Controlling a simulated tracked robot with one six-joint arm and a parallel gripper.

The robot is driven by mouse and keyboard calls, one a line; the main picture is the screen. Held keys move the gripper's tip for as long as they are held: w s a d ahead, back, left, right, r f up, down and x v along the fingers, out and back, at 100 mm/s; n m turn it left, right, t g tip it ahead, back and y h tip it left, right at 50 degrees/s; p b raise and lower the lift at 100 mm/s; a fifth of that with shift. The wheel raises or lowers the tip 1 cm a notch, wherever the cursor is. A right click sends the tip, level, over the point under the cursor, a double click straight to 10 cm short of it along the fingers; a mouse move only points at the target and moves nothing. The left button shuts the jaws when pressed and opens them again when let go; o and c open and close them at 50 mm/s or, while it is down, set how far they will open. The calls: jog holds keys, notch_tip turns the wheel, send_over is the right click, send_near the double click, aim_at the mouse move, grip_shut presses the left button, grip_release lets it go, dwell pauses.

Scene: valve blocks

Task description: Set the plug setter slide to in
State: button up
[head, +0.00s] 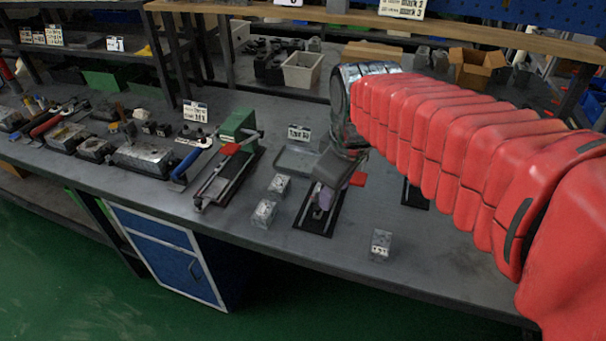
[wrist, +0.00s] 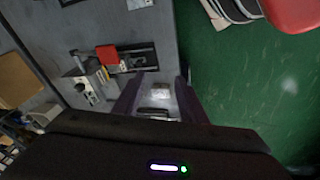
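A fixture on a black base plate (head: 313,219) stands on the bench near the middle, with a red tab (head: 357,179) at its right. I take it for the plug setter, but its label is too small to read. The fixture also shows in the wrist view, with its red part (wrist: 107,55) left of my fingers. I cannot tell the slide's position.
Metal blocks (head: 265,213) and (head: 279,185) stand left of the fixture, and another block (head: 381,244) stands to its right. A green-ended rail device (head: 238,124) stands farther left. A grey tray (head: 297,160) lies behind. The front bench edge is clear.

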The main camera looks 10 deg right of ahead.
jog(key=s+f+m+t, duration=0.1)
jog(key=s+m+t, duration=0.1)
jog(key=s+m, duration=0.6)
jog(key=shift+s+a+f, duration=0.3)
jog(key=shift+s+f, duration=0.05)
jog(key=shift+s, duration=0.85)
jog(key=shift+c, duration=0.2)
jog(key=shift+c, duration=0.7)
